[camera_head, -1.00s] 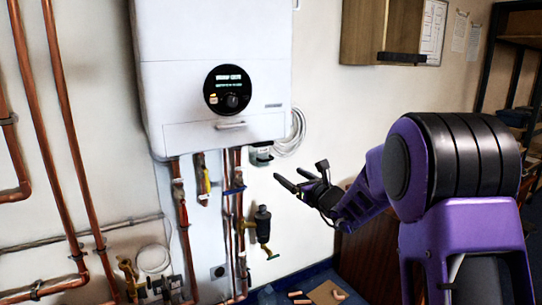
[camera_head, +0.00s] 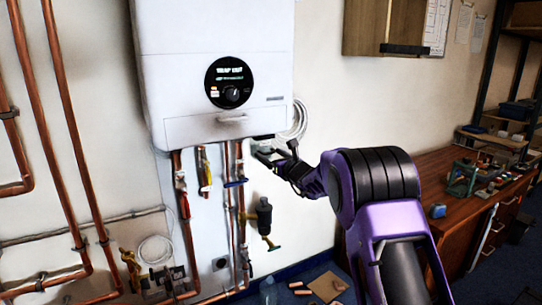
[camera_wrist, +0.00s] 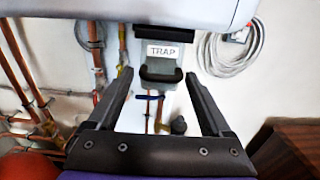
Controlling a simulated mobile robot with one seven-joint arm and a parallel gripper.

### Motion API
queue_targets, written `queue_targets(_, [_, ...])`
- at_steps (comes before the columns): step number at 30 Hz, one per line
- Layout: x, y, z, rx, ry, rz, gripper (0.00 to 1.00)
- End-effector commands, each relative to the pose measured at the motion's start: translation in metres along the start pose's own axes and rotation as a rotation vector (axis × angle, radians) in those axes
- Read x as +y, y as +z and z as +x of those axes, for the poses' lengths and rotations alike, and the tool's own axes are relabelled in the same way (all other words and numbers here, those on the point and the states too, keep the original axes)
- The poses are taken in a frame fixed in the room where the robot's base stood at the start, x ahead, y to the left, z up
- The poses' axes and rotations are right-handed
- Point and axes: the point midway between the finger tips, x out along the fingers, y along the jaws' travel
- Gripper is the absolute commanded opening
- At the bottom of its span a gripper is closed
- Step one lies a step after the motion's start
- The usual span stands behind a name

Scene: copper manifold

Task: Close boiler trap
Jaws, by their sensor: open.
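The trap shows in the wrist view as a pale panel labelled TRAP (camera_wrist: 162,51) with a black handle (camera_wrist: 160,75) below the label. It sits under the white boiler (camera_head: 215,70). I cannot tell how far the trap stands open. My gripper (camera_wrist: 157,82) is open and empty. Its two fingers point up toward the trap, one on each side of the handle in the picture, with no clear contact. In the head view my gripper (camera_head: 264,152) is just below the boiler's lower right edge and hides most of the trap.
Copper pipes (camera_head: 180,210) with valves hang below the boiler. A dark fitting with a brass tap (camera_head: 264,215) is below my gripper. A coiled white hose (camera_head: 298,120) hangs at the boiler's right. A wooden workbench (camera_head: 440,170) is at the right.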

Motion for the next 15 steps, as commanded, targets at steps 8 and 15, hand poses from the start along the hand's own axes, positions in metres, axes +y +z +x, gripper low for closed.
queue_targets(8, [0.0002,0.0001,-0.0002,0.0,0.0,0.0,0.56])
queue_targets(15, [0.0009,0.0002,-0.0002,-0.001,0.001,0.0,0.13])
